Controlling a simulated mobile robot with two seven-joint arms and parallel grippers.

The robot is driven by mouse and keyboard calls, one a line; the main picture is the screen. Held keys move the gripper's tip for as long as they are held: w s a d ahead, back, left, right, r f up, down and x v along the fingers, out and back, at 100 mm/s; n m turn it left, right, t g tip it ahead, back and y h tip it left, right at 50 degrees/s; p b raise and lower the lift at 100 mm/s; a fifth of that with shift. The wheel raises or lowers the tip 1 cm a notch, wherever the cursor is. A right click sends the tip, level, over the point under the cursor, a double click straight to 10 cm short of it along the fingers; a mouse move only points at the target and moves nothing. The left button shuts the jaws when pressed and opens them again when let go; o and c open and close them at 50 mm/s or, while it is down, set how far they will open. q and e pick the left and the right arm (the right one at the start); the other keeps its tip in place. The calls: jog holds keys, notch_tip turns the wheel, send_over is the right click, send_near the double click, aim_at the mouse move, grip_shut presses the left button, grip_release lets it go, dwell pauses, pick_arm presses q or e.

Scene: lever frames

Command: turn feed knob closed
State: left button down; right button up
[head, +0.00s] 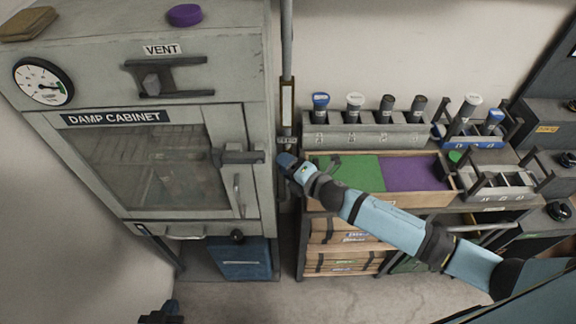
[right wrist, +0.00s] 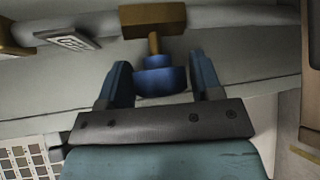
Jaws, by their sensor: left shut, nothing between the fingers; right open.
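The feed knob (right wrist: 160,80) is blue and sits on a short brass stem below a brass block in the right wrist view. My right gripper (right wrist: 161,82) is open, with one finger on each side of the knob and visible gaps beside it. In the head view, my right gripper (head: 287,163) is at the lower end of the vertical pipe (head: 287,60), right of the damp cabinet, and hides the knob. My left gripper (head: 170,308) is shut and empty, low at the bottom edge of the head view, far from the knob.
The damp cabinet (head: 235,95) stands close on the left, its door handle (head: 238,157) near my right gripper. A wooden tray (head: 425,199) with green and purple sections lies under my right arm. A rack (head: 375,138) of several capped tubes stands behind it.

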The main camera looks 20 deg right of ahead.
jog(key=c, duration=0.6)
jog(key=shift+f+b, duration=0.2)
jog(key=shift+b, duration=0.55)
jog(key=m+t+y+b, duration=0.1)
jog(key=m+t+b, duration=0.1)
jog(key=b, duration=0.7)
jog(key=shift+f+m+t+y, duration=0.15)
jog(key=shift+m+t+y, duration=0.25)
jog(key=shift+m, duration=0.3)
jog(key=shift+m+t+b, duration=0.3)
jog(key=shift+t+b, duration=0.1)
jog(key=shift+b, duration=0.2)
jog(key=shift+r+m+b, duration=0.25)
jog(key=shift+m+b, duration=0.05)
jog(key=shift+b, duration=0.15)
